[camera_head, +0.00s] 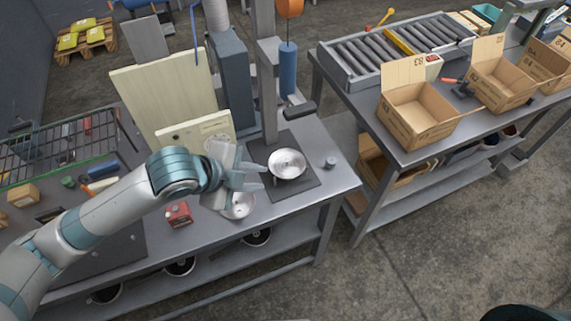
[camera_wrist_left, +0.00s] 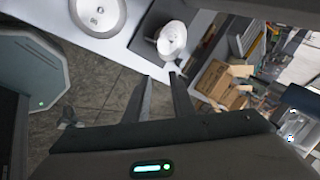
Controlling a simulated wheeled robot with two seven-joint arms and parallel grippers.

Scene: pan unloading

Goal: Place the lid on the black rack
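My left gripper (camera_head: 262,178) is over the grey workbench, its two fingers apart with nothing between them. A round silver piece (camera_head: 287,163) sits on a dark square plate just beyond the fingertips, apart from them; it also shows ahead of the fingers in the left wrist view (camera_wrist_left: 172,38). A second round silver piece (camera_head: 238,205) with a small central mark lies nearer the front edge, partly hidden by my gripper; the wrist view shows it upper left (camera_wrist_left: 97,15). I cannot tell for sure which is the lid. A dark wire rack (camera_head: 60,148) with a green edge stands at the left.
A red box (camera_head: 179,214) is near the bench's front edge. A cream panel (camera_head: 165,90) and a grey post stand behind my gripper. A small grey cylinder (camera_head: 330,162) is right of the dark plate. Open cardboard boxes (camera_head: 415,112) are on the right bench.

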